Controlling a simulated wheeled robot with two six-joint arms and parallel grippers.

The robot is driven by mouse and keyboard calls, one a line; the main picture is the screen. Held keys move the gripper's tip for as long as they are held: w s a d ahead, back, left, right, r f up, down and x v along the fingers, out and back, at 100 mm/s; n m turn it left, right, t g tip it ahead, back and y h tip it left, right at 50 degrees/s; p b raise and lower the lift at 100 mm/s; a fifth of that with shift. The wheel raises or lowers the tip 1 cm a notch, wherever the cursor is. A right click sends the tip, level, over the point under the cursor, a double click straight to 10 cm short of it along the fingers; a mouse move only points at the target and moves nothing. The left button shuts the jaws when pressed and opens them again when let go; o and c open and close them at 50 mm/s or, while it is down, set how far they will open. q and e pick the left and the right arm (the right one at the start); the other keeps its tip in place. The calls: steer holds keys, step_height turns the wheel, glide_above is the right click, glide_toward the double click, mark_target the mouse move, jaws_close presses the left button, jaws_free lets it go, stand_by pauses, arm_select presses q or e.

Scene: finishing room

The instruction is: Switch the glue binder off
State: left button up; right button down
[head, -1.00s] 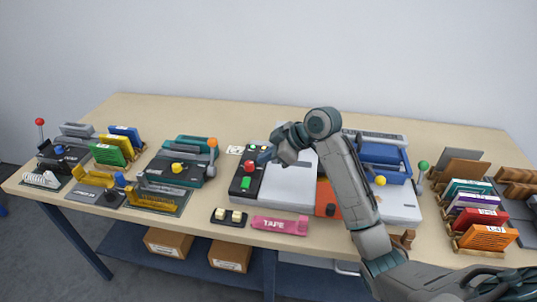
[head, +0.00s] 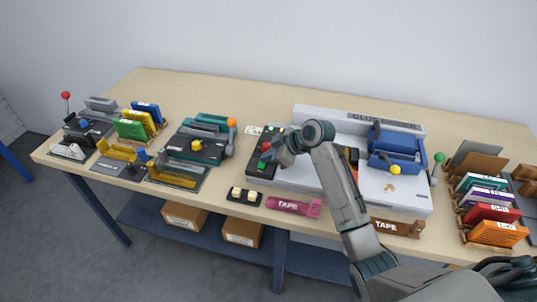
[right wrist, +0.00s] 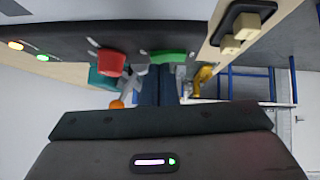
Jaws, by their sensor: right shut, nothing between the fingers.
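The glue binder (head: 360,121) is a long light-grey machine at the back centre-right of the bench, with its name on the back bar. Its black control panel (head: 256,171) at the left end carries a red button (head: 266,147) and a green button (head: 262,165). Both buttons show in the right wrist view, red (right wrist: 111,63) and green (right wrist: 168,56). There an orange lamp (right wrist: 15,45) and a green lamp (right wrist: 42,57) glow. My right gripper (head: 270,158) is shut and empty, right by the two buttons. I cannot tell whether it touches either. My left gripper is out of view.
A blue carriage (head: 397,145) with a yellow knob sits on the binder's right. Pink tape (head: 293,207) and a small black block with two cream buttons (head: 245,196) lie in front. A teal machine (head: 203,140) stands left; coloured books (head: 490,215) stand right.

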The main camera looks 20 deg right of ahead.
steer(key=shift+f, duration=0.25)
steer(key=shift+s+a+r+p, duration=0.1)
steer(key=shift+s+a+p, duration=0.3)
steer(key=shift+s+p, duration=0.25)
